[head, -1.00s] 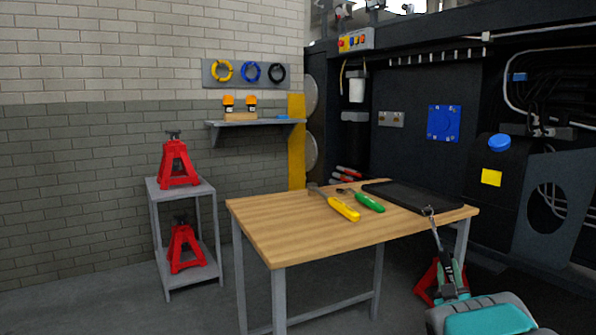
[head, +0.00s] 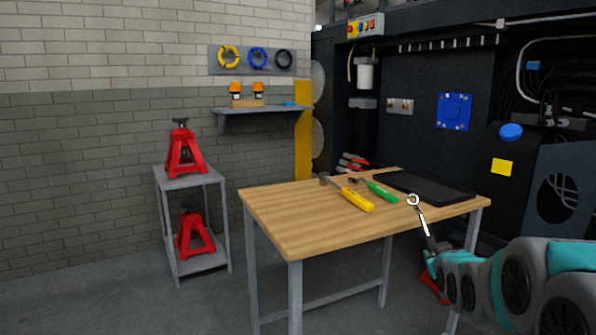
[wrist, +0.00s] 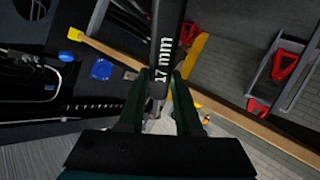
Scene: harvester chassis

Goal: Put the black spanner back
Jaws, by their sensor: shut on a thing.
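The black spanner (head: 424,217) is in my gripper (head: 431,256) and points up and to the left, its ring end uppermost. In the head view its ring looks bright and overlaps the front edge of a black tray on the bench; I cannot tell whether it touches. In the wrist view the dark spanner shaft (wrist: 166,40), marked "17 mm" in white, stands between the green fingers of my gripper (wrist: 158,100). The fingers are shut on it. The spanner's lower end is hidden by the gripper.
A wooden workbench (head: 310,225) holds the black tray (head: 440,190), a yellow-handled tool (head: 357,199) and a green-handled tool (head: 381,191). Red jack stands (head: 184,150) fill a grey rack (head: 190,178) at left. Floor between rack and bench is clear.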

